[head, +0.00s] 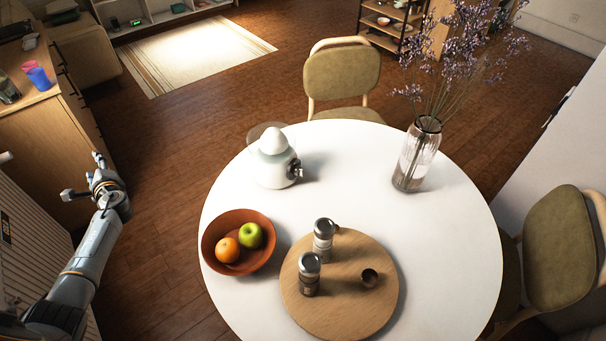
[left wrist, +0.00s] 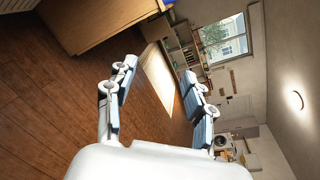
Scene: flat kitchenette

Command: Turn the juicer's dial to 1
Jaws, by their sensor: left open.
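The white juicer (head: 273,160) stands upright at the far left part of the round white table. Its dark dial (head: 294,169) is on its right side; its setting is too small to read. My left gripper (head: 82,176) is off the table to the left, well apart from the juicer. It also shows in the left wrist view (left wrist: 160,100), with its two fingers spread and nothing between them. The juicer is not in the left wrist view. My right gripper is not in view.
On the table (head: 450,250) are a brown bowl (head: 211,250) with fruit, a round wooden board (head: 345,320) with two shakers and a small cup, and a tall glass vase (head: 416,160) of purple flowers. Chairs stand behind (head: 342,75) and right (head: 556,250). A wooden cabinet (head: 35,130) stands left.

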